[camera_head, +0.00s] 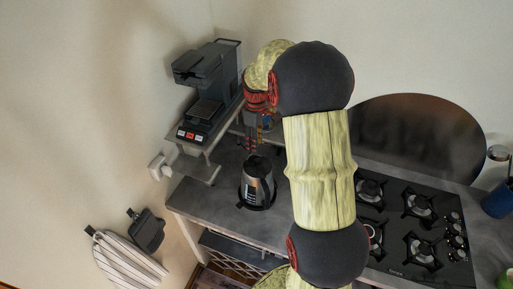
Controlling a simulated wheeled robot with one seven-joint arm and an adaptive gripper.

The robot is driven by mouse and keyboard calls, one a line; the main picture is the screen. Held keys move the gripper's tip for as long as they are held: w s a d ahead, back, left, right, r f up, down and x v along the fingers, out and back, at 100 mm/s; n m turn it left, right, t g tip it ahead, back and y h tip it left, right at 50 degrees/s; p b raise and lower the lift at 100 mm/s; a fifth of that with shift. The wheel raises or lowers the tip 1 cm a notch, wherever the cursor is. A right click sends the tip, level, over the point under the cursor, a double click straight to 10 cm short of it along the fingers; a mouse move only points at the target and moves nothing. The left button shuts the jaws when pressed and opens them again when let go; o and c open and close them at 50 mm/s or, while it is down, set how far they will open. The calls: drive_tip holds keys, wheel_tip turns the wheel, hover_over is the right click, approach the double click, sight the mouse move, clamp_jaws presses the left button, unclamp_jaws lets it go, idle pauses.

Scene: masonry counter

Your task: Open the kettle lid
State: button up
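The kettle (254,188) is a steel jug with a dark handle, standing upright on the dark counter (205,203), left of my arm. Its black lid (258,165) is at the top and looks shut, though the detail is small. My gripper (251,148) points down just above the lid, apart from it as far as I can see. The fingers are small and dark against the background, so I cannot tell whether they are open or shut. I see nothing held in them.
A coffee machine (207,85) stands on a raised shelf (214,142) at the left. A black gas hob (395,262) lies to the right, with a dark round panel (425,135) behind it. A striped towel (125,262) hangs at lower left. The counter left of the kettle is clear.

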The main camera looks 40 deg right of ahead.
sight(256, 159)
drive_tip(key=shift+d+f, duration=0.1)
drive_tip(key=shift+f, duration=3.9)
drive_tip(key=shift+c, duration=1.3)
clamp_jaws()
